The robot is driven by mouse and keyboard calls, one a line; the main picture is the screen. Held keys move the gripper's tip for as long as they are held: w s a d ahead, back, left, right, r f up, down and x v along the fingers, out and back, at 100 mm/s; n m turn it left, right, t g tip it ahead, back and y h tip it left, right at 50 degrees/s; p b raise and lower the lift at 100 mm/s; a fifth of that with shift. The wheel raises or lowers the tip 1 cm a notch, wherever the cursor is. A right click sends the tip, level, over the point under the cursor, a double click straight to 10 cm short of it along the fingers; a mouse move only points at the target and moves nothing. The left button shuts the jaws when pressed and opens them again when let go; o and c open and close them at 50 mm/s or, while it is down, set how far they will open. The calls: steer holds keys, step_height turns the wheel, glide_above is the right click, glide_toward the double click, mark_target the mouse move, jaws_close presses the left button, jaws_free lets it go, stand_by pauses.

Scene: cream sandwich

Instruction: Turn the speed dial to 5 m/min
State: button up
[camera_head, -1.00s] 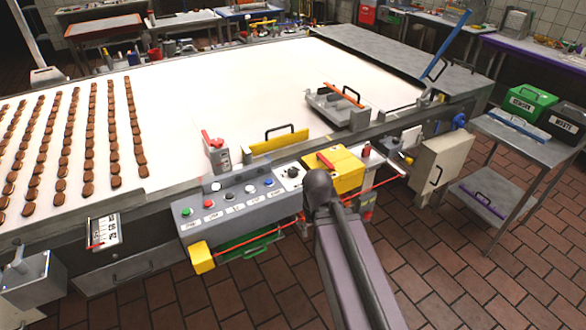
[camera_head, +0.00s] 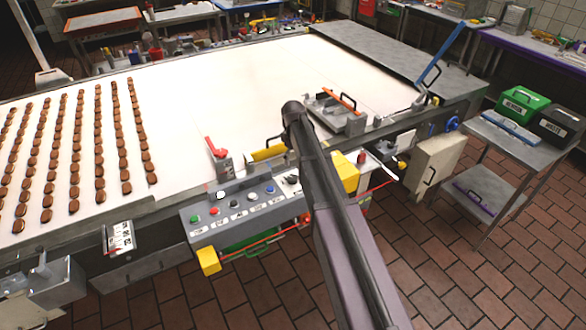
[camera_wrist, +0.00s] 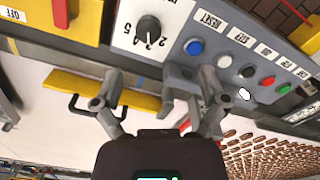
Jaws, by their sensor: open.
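The speed dial is a black knob (camera_wrist: 148,28) on a white numbered plate at the end of the grey control panel. In the wrist view the numbers 3, 4 and 5 show by the knob; I cannot tell the exact setting. In the head view the dial (camera_head: 293,179) is partly beside my arm. My gripper (camera_wrist: 160,80) is open and empty, its two fingers apart. In the wrist view the dial is above the gap between the fingers and not touched. In the head view my arm reaches over the panel and hides the gripper's fingers.
Next to the dial, blue, white, black, red and green buttons (camera_wrist: 194,47) line the panel. A yellow box (camera_wrist: 48,18) marked OFF and a yellow guard with a black handle (camera_wrist: 105,92) are close by. A red-handled lever (camera_head: 215,146) stands at the belt edge. Brown pieces (camera_head: 103,150) lie in rows on the belt.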

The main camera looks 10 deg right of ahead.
mark_target(292, 177)
steer(key=w, duration=0.1)
steer(key=w+r+n, duration=0.1)
steer(key=w, duration=0.1)
steer(key=shift+r+p, duration=0.1)
steer(key=shift+p, duration=0.2)
steer(key=shift+f, duration=0.2)
step_height(292, 177, down, 13)
steer(key=b, duration=1.3)
steer(key=shift+f+b, duration=0.2)
steer(key=shift+b, duration=0.2)
steer(key=c, duration=1.1)
steer(key=shift+c, duration=0.2)
